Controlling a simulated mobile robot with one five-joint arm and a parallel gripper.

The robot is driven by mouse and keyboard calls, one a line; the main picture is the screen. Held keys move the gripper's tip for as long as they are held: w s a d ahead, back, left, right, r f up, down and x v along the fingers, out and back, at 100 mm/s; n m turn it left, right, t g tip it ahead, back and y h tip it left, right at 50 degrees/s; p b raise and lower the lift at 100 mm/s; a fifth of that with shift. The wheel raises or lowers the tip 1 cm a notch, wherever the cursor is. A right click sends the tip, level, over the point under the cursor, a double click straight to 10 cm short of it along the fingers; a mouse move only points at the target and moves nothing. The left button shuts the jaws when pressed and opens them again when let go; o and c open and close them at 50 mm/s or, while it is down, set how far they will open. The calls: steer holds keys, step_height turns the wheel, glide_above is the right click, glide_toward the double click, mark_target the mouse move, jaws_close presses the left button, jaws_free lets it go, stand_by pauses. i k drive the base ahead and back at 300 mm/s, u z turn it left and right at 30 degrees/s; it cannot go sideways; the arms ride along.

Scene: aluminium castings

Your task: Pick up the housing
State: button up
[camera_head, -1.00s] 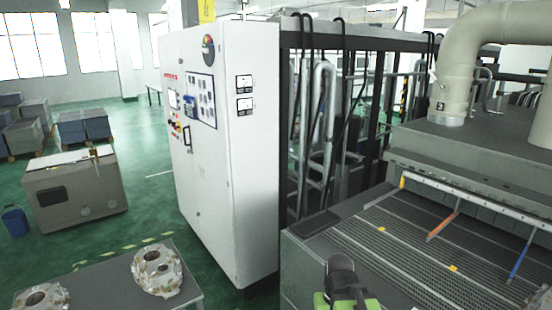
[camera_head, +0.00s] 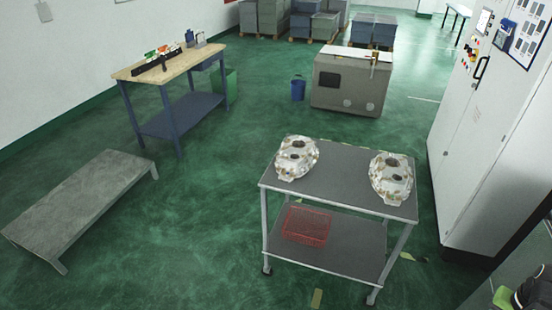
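Two silvery cast housings with brownish patches rest on the top shelf of a grey wheeled cart (camera_head: 340,184). The left housing (camera_head: 297,158) is near the cart's left end. The right housing (camera_head: 391,178) is near its right end. They stand apart, with bare shelf between them. Part of my arm, black and green, shows at the bottom right corner, well to the right of the cart. My gripper's fingers cannot be made out there.
A red basket (camera_head: 306,225) sits on the cart's lower shelf. A low grey bench (camera_head: 80,205), a workbench (camera_head: 175,75), a blue bucket (camera_head: 298,90) and a beige box (camera_head: 349,82) stand around. A white cabinet (camera_head: 487,130) is at right. Green floor left of the cart is clear.

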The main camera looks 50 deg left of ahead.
mark_target(298, 154)
steer(key=u, duration=1.6)
steer(key=k, duration=0.85)
steer(key=u, duration=0.15)
steer(key=i, duration=2)
steer(key=u, duration=0.85)
steer(key=i, duration=1.25)
steer(key=u, duration=0.15)
